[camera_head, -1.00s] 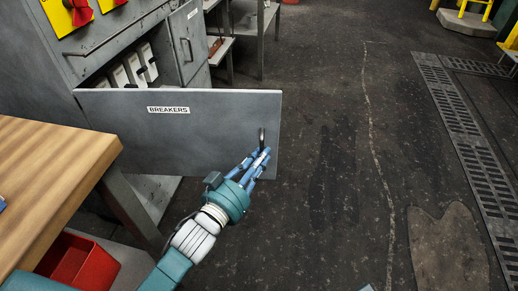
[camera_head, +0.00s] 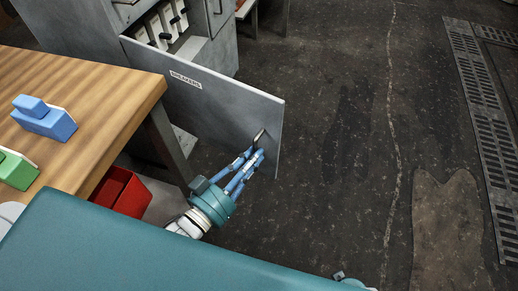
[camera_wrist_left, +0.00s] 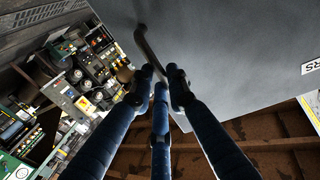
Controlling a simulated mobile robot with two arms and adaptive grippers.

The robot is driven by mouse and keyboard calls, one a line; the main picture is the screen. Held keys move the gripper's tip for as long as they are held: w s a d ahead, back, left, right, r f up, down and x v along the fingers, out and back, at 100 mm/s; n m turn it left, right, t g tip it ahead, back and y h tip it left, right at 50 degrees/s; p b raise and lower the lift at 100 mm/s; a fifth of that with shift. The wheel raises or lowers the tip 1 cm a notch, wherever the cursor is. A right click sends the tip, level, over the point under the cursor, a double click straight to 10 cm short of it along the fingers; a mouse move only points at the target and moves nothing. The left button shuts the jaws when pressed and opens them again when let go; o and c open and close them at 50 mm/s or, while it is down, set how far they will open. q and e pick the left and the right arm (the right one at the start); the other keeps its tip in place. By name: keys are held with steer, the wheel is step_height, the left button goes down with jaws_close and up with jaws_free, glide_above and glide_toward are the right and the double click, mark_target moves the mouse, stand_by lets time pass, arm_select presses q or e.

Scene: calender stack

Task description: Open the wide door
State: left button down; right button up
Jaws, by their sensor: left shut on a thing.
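The wide grey door (camera_head: 225,97), labelled BREAKERS, stands swung out from the grey cabinet (camera_head: 222,50) in the head view. A row of breaker switches (camera_head: 163,28) shows in the opening behind it. My left gripper (camera_head: 256,154) is shut on the dark door handle (camera_head: 260,136) near the door's free edge. In the left wrist view the blue fingers (camera_wrist_left: 160,80) close around the curved handle (camera_wrist_left: 150,48), with the door's grey face (camera_wrist_left: 215,45) behind it. My right gripper is not in view.
A wooden table (camera_head: 95,75) with a blue block (camera_head: 45,122) and a green block (camera_head: 15,170) stands at the left. A red bin (camera_head: 120,192) is beneath it. The dark floor (camera_head: 330,120) right of the door is clear, with grating (camera_head: 480,110) farther right.

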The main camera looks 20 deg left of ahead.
arm_select(q)
steer(key=shift+w+a, duration=0.15)
steer(key=shift+a, duration=0.25)
steer(key=shift+r, duration=0.1)
steer(key=c, duration=1.7)
jaws_free()
steer(key=shift+o, duration=0.2)
steer(key=shift+w+a, duration=0.1)
steer(key=shift+a, duration=0.05)
steer(key=shift+r, duration=0.1)
steer(key=v, duration=0.7)
steer(key=shift+s+f, duration=0.2)
steer(key=shift+s, duration=0.25)
steer(key=shift+d+f, duration=0.1)
steer(key=shift+d, duration=0.15)
